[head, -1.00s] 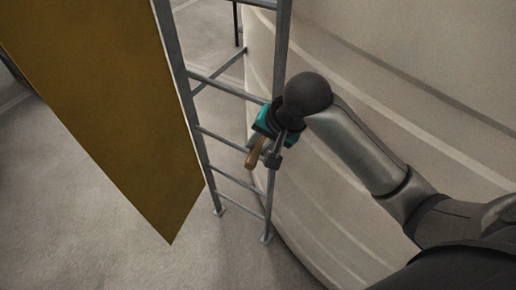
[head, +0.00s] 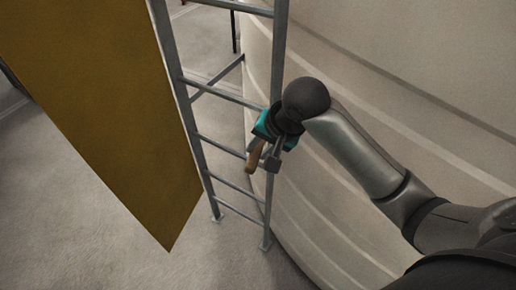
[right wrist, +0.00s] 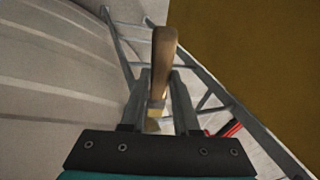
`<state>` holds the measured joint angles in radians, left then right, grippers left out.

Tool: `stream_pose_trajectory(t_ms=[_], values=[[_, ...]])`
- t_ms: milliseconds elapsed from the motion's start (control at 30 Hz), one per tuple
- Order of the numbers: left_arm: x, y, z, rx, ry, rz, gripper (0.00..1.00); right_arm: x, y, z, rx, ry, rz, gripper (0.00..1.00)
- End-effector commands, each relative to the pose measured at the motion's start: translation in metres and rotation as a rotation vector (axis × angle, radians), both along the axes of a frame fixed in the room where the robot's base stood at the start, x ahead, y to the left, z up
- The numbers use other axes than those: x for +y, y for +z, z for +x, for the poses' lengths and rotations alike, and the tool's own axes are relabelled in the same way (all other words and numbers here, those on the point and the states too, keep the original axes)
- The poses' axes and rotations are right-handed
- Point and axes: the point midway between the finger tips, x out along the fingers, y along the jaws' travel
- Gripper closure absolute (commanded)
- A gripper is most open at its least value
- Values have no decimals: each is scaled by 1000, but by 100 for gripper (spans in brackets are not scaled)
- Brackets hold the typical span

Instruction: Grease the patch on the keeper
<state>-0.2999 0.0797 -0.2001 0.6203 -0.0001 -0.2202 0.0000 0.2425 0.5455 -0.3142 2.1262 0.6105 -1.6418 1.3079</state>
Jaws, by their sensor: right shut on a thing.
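A brush with a brown wooden handle (head: 253,159) is held in my right gripper (head: 264,161), in front of the ladder's right rail. In the right wrist view the brush (right wrist: 163,55) stands between the two fingers of the gripper (right wrist: 158,85), which are shut on it. Its handle points away from the palm, and its pale metal band and lower end lie between the fingers. I see neither the keeper nor its patch in these frames. My left gripper is not in view.
A grey metal ladder (head: 204,166) stands close beside my right gripper. A large pale curved tank wall (head: 400,90) rises behind my right arm. A mustard-yellow panel (head: 100,110) fills the left. A red object (right wrist: 229,129) shows beyond the ladder. Bare floor lies below left.

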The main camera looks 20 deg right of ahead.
Motion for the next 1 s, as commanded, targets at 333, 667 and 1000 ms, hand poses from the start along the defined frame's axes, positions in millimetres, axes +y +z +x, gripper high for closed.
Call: stream_pose_trajectory(t_ms=[333, 667, 1000], values=[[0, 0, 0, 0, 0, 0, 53, -6, 0, 5, -1, -2, -1, 100], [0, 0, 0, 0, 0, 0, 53, -14, 0, -3, -1, -2, -1, 100], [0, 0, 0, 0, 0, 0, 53, -31, 0, -25, 0, -1, -1, 100]])
